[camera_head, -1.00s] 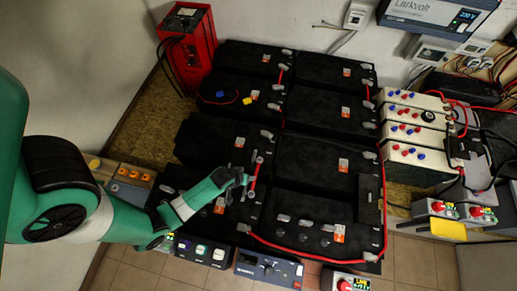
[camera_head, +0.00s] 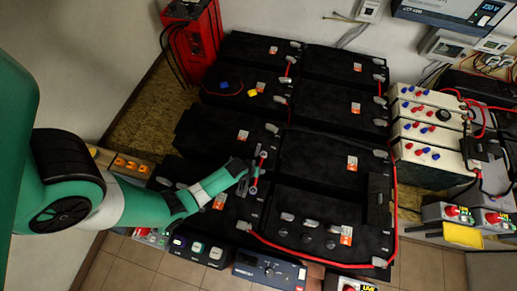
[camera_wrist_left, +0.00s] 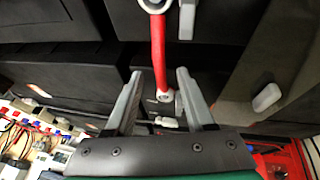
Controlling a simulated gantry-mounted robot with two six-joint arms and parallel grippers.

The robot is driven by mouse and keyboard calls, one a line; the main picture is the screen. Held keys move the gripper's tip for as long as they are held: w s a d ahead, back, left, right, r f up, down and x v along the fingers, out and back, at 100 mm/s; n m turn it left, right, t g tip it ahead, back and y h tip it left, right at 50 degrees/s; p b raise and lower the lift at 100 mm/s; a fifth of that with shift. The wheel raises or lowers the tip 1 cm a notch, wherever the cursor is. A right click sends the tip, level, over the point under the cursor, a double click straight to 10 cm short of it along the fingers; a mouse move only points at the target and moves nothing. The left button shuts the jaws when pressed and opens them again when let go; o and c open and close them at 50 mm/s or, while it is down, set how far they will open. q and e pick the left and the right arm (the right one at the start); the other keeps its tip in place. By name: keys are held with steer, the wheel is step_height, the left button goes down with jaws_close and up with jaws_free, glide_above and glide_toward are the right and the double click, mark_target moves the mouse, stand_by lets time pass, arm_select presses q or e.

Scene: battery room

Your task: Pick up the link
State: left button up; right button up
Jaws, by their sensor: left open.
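The link is a short red bar with grey metal ring ends (camera_head: 260,166), lying across the gap between black batteries in the middle of the bank. In the left wrist view the red link (camera_wrist_left: 158,50) runs up and down, one ring at the top edge and a smaller end lower. My left gripper (camera_head: 252,180) is open beside the link in the head view. In the left wrist view its two fingers (camera_wrist_left: 159,80) stand on either side of the link's lower end, apart from it. Whether the fingertips are level with the link, I cannot tell. My right gripper is not in view.
Black batteries (camera_head: 322,157) with grey terminals surround the link. Loose grey pieces (camera_head: 306,222) lie on the front right battery. A long red cable (camera_head: 395,205) rounds the right side. A red unit (camera_head: 190,40) stands at the back left, cream boxes (camera_head: 428,120) at the right.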

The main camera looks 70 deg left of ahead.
arm_select(q)
steer(key=shift+x, duration=1)
jaws_close()
steer(key=shift+r, duration=0.1)
